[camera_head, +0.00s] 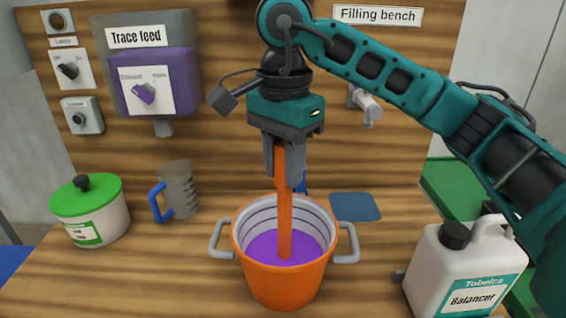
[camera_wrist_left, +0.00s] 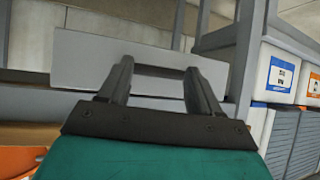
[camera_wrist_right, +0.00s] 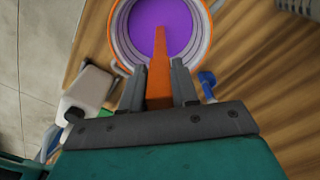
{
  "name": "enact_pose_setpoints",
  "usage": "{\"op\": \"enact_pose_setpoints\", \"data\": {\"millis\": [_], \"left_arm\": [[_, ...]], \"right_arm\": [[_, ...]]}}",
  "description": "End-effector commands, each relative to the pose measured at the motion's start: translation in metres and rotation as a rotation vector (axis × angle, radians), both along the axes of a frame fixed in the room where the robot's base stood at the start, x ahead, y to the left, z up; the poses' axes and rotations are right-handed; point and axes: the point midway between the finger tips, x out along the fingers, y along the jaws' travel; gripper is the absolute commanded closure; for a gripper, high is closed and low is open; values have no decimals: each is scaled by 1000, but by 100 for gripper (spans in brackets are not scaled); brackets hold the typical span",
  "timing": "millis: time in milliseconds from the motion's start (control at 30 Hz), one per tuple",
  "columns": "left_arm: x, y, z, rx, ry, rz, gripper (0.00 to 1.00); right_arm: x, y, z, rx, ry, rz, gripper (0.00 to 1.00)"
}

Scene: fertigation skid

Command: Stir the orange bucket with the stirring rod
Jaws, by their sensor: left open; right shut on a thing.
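The orange bucket (camera_head: 285,283) stands on the wooden bench with purple liquid (camera_head: 262,248) inside and a grey handle on each side. My right gripper (camera_head: 287,165) is above the bucket and shut on the orange stirring rod (camera_head: 285,215). The rod hangs nearly upright and its lower end is in the purple liquid, so its tip is hidden. In the right wrist view the rod (camera_wrist_right: 159,70) runs from between the fingers into the bucket (camera_wrist_right: 122,45). My left gripper (camera_wrist_left: 160,75) is open and empty, away from the bucket; it is not in the head view.
A green-lidded pot (camera_head: 92,215) and a grey jug with a blue handle (camera_head: 178,190) stand left of the bucket. A white Balancer canister (camera_head: 460,265) stands at right. A blue mat (camera_head: 355,206) lies behind the bucket. The purple Trace feed box (camera_head: 150,80) is on the back panel.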

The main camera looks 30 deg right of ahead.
Motion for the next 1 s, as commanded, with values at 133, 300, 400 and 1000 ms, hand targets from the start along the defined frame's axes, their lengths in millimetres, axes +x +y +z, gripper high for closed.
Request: {"op": "enact_pose_setpoints", "data": {"millis": [133, 300, 400, 1000], "left_arm": [[0, 0, 20, 0, -1, 0, 36], [1, 0, 27, -1, -3, 0, 36], [1, 0, 30, -1, -3, 0, 36], [-3, 0, 29, 0, 5, 0, 36]], "right_arm": [[0, 0, 22, 1, -2, 0, 100], [0, 0, 36, 0, -3, 0, 100], [1, 0, 46, -1, -4, 0, 100], [1, 0, 105, 0, -4, 0, 100]]}}
